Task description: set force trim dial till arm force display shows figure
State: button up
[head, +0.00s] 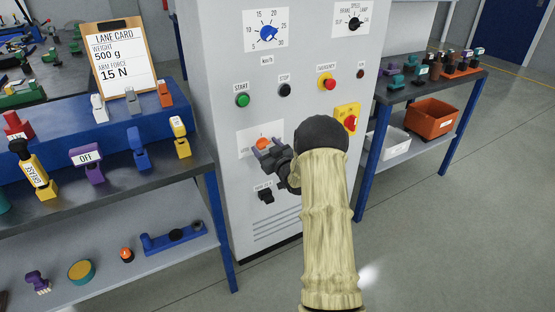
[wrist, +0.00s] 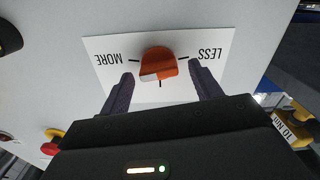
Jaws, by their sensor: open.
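The force trim dial is an orange knob (wrist: 158,65) with a pale mark, on a white plate (wrist: 112,46) lettered MORE and LESS. In the head view the orange knob (head: 263,143) shows low on the grey cabinet, partly behind my gripper (head: 270,156). In the wrist view my gripper (wrist: 166,92) is open, one finger on each side of the knob, its tips just short of it or beside it. I cannot tell whether they touch. The lane card (head: 120,63) reads weight 500 g and arm force 15 N. No arm force display can be made out.
The cabinet (head: 217,85) also bears a blue-pointer dial (head: 268,33), a green START button (head: 242,100), a black STOP button (head: 285,90), a red EMERGENCY button (head: 330,84) and a red-yellow switch (head: 349,122). Benches stand on both sides. Open floor lies at the right.

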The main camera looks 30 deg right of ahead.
jog(key=s+p, duration=0.1)
jog(key=s, duration=1.6)
jog(key=shift+d, duration=0.3)
jog(key=shift+w+a, duration=0.1)
jog(key=s+a+m+g+h, duration=0.1)
jog(key=s+a+g+h, duration=0.15)
jog(key=a+g, duration=0.6)
jog(key=s+a+r+m+g+y, duration=0.1)
jog(key=s+a+g, duration=0.2)
jog(key=s+a, duration=0.45)
jog(key=s+a+r+g+y, duration=0.1)
jog(key=s+a+g, duration=0.35)
jog(key=s, duration=0.65)
notch_tip(320, 180, up, 29)
jog(key=p, duration=2.9)
jog(key=shift+a+t, duration=0.3)
jog(key=shift+a, duration=0.1)
